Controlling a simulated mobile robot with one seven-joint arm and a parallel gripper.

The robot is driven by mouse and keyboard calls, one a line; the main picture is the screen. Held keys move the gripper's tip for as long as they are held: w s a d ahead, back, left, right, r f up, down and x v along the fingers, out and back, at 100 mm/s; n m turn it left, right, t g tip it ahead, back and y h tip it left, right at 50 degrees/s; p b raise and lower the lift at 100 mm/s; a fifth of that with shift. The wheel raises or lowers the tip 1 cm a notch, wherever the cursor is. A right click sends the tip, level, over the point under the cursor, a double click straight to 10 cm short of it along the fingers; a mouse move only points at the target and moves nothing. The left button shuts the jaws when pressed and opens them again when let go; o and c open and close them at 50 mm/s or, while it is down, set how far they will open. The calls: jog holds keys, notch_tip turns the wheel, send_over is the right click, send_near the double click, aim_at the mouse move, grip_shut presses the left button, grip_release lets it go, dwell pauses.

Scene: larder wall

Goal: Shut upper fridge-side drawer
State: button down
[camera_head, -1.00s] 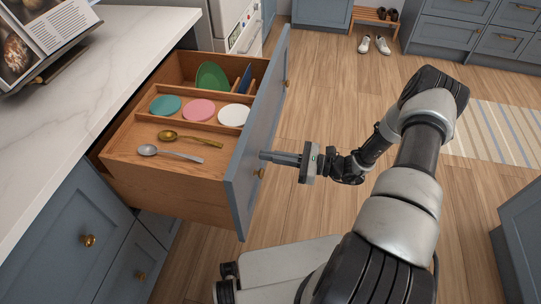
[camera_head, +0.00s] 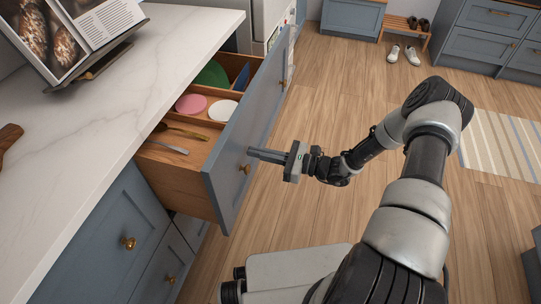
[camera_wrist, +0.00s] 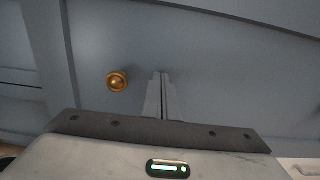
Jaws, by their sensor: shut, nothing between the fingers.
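The upper drawer (camera_head: 236,150) has a blue-grey front and a wooden inside, and stands partly open under the white worktop. It holds a pink disc (camera_head: 191,103), a white disc (camera_head: 222,110), a green plate (camera_head: 212,75) and spoons, partly hidden by the worktop. My gripper (camera_head: 250,154) is shut and empty, its fingertips at the outer face of the drawer front near a brass knob (camera_head: 244,168). In the wrist view the closed fingers (camera_wrist: 161,77) point at the blue-grey panel, just right of the brass knob (camera_wrist: 117,81). I cannot tell whether the tips touch it.
The worktop (camera_head: 140,85) carries an open book on a stand (camera_head: 88,66) and a wooden item (camera_head: 8,137) at the left edge. The wooden floor (camera_head: 330,110) right of the drawer is clear. A bench with shoes (camera_head: 403,52) stands far off.

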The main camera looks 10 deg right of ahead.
jog(key=b+x, duration=0.2)
jog(key=x, duration=1.9)
jog(key=shift+r, duration=0.15)
